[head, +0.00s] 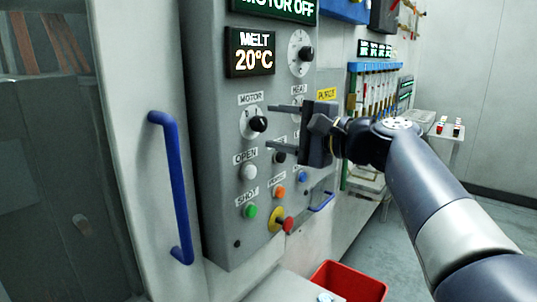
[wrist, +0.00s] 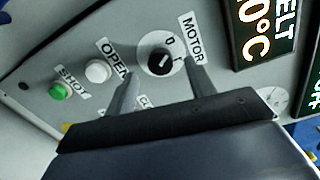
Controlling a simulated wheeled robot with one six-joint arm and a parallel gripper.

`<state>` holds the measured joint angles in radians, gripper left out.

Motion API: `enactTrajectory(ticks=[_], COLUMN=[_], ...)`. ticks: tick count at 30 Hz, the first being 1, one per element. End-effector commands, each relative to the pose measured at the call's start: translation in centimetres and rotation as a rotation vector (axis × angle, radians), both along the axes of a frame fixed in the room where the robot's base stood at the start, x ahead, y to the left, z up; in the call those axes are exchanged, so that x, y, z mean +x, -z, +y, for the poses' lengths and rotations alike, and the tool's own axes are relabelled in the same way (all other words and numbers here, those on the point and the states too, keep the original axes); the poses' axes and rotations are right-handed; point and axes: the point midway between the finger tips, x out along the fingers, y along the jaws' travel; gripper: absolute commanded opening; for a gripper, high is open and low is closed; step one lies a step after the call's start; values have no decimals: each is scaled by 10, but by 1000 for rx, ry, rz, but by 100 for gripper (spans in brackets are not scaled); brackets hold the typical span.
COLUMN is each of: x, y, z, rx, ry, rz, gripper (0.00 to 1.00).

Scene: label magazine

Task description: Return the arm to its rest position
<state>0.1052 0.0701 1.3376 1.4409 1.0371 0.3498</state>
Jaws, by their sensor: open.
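My gripper (head: 275,126) is in front of the grey control panel (head: 216,175) in the head view, its two fingers pointing left toward the MOTOR knob. The fingers are apart with nothing between them. In the wrist view my gripper (wrist: 164,85) also shows open, with the black MOTOR knob (wrist: 160,62) beyond the fingertips. I cannot tell whether a fingertip touches the knob. The knob shows at the left of the fingers in the head view (head: 259,124). My arm reaches in from the lower right of the head view.
The panel has a white OPEN button (head: 248,172), a green SHOT button (head: 250,211) and a red emergency knob (head: 288,224). A display (head: 250,51) reads MELT 20°C; the one above reads MOTOR OFF. A blue handle (head: 172,187) juts out at left. A red bin (head: 348,281) stands below.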

Motion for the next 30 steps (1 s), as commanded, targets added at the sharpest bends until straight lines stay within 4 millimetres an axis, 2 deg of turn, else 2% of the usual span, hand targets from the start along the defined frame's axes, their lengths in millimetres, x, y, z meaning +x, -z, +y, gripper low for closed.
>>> enactTrajectory(ticks=[6, 12, 23, 30], x=[16, 22, 20, 5], y=[0, 0, 1, 0], z=[22, 29, 27, 5], rx=[1, 0, 2, 0], ry=[-2, 0, 1, 6], rz=[-1, -1, 1, -2], gripper=[52, 52, 52, 52])
